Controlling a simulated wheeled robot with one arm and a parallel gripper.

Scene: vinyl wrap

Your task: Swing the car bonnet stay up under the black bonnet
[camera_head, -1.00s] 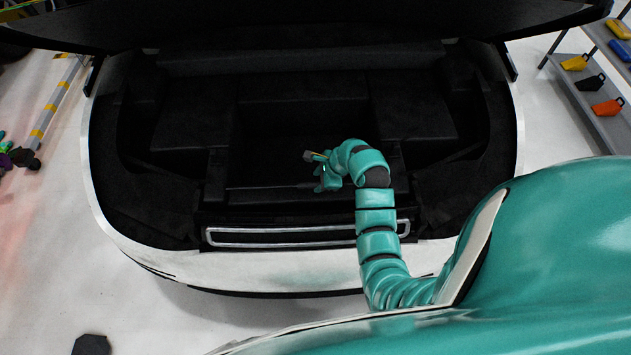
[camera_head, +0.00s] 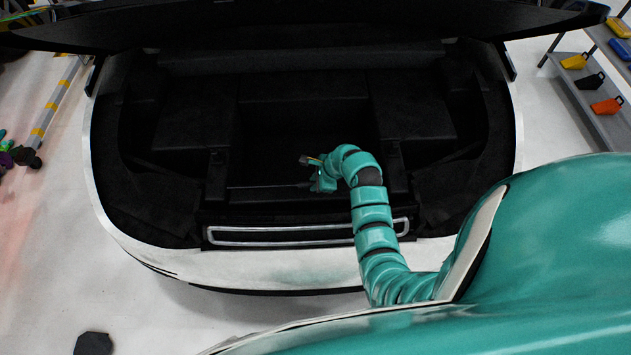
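The black bonnet (camera_head: 300,28) is raised and spans the top of the view. Below it the dark front compartment (camera_head: 300,115) of the white car lies open. My gripper (camera_head: 312,170) is over the front middle of the compartment, just behind the silver-framed grille. A thin dark rod, seemingly the bonnet stay (camera_head: 265,187), runs left from my gripper, low and nearly level across the front of the compartment. The fingers are small and partly hidden by my wrist, so whether they are shut on the rod cannot be told.
The silver-framed grille (camera_head: 300,243) and white front edge (camera_head: 260,270) lie below my arm. A shelf (camera_head: 590,105) with coloured items stands at right. A yellow-striped rail (camera_head: 50,110) is at left. The floor in front is mostly clear, with a dark block (camera_head: 93,343).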

